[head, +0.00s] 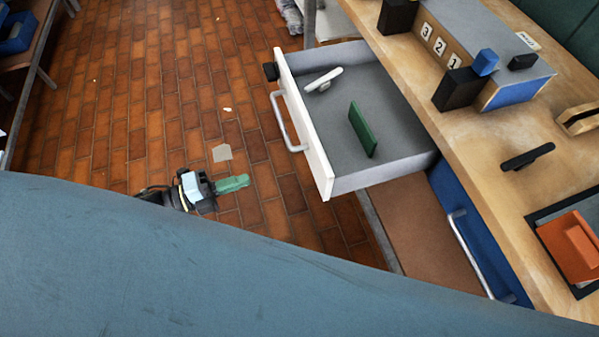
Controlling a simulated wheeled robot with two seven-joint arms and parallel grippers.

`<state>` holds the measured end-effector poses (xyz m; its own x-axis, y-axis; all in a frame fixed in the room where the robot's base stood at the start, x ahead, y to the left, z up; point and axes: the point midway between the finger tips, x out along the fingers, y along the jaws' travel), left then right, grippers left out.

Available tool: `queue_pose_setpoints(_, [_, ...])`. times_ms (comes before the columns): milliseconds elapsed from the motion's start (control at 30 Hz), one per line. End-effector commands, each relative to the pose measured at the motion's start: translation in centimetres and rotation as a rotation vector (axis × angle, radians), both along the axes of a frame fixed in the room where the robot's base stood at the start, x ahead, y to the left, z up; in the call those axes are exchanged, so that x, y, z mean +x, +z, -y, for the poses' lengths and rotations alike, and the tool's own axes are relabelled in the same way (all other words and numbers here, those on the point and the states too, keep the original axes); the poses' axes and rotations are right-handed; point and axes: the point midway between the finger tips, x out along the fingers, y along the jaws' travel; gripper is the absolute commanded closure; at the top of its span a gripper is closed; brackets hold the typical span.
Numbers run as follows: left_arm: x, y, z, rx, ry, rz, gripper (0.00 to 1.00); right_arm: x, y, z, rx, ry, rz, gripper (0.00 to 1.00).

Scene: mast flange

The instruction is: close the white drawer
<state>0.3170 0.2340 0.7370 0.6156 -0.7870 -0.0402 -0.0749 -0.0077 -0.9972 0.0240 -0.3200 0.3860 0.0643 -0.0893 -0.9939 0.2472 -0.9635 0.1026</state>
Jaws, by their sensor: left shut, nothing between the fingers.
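The white drawer (304,128) stands pulled out from under the wooden workbench, with its white front and bar handle (286,124) facing left. Inside its grey tray lie a green block (362,129) and a white handle-like piece (323,80). My left gripper (236,183) is shut and empty, its green fingers together and pointing right. It is left of and nearer than the drawer front, apart from the handle, over the brick floor. Most of the left arm is hidden. My right gripper is not in view.
The wooden bench top (470,140) carries black blocks, a grey-topped box with number tags (440,47) and an orange piece (572,247). A blue drawer (462,215) with a bar handle is below it. The brick floor to the left is mostly clear.

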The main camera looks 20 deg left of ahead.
Motion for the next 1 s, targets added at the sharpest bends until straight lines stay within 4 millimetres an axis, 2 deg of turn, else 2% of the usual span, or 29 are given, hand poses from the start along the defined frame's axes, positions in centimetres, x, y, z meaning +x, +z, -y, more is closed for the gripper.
queue_pose_setpoints(100, [-0.5, 1.2, 1.0, 0.006, -0.069, 0.072, 1.0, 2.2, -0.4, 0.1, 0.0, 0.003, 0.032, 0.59])
queue_pose_setpoints(200, [-0.1, 1.5, 1.9, 0.005, -0.079, 0.084, 1.0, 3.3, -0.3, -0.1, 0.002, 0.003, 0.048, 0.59])
queue_pose_setpoints(700, [5.5, 1.5, 10.1, 0.002, -0.073, 0.08, 1.0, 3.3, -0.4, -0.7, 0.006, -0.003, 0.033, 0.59])
queue_pose_setpoints(1000, [7.0, 1.4, 12.3, 0.005, -0.071, 0.076, 1.0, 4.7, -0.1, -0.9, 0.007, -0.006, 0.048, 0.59])
